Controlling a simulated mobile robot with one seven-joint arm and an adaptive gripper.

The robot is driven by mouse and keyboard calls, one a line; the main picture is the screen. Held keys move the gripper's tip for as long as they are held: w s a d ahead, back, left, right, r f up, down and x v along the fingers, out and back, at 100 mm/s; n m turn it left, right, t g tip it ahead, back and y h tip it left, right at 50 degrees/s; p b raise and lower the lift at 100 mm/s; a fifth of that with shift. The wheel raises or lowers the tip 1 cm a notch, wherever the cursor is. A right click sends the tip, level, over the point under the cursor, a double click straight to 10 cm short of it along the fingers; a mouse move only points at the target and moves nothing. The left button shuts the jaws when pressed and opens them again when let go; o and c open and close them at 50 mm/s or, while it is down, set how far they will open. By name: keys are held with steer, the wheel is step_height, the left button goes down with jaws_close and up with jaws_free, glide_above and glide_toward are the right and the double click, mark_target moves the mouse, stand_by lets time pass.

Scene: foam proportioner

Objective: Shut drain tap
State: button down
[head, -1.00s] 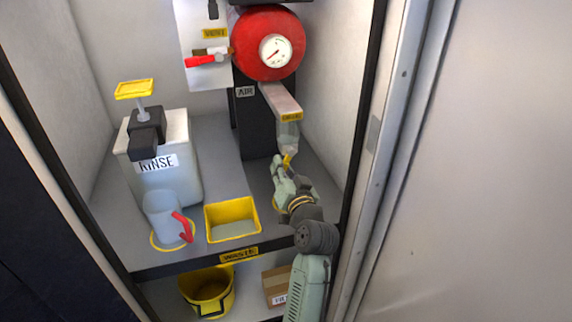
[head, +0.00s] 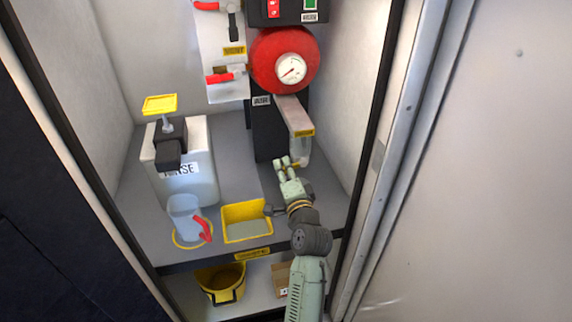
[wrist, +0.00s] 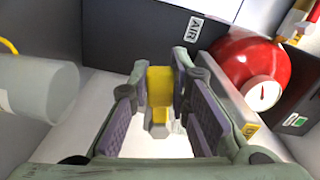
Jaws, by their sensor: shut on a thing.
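The drain tap's yellow lever (wrist: 160,82) stands between my fingers in the wrist view. My gripper (wrist: 160,70) is shut on it, with a dark finger pad on each side. In the head view my gripper (head: 287,163) is at the clear bowl (head: 301,151) under the grey bracket (head: 294,115). My fingers hide most of the lever there, and only a little yellow shows beside the bowl's bottom. The tap's body is mostly hidden, so I cannot tell whether the tap is open or shut.
A red tank with a gauge (head: 283,62) is above the bracket. Left of my arm are a yellow waste tray (head: 246,222), a clear jug with a red handle (head: 184,212) and a rinse container (head: 186,160). The cabinet's right wall (head: 350,100) is close to my arm.

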steer(key=shift+r+m+p, duration=0.35)
steer(key=shift+m+p, duration=0.15)
steer(key=shift+m, duration=0.1)
steer(key=c, duration=1.5)
jaws_free()
steer(key=v, duration=1.2)
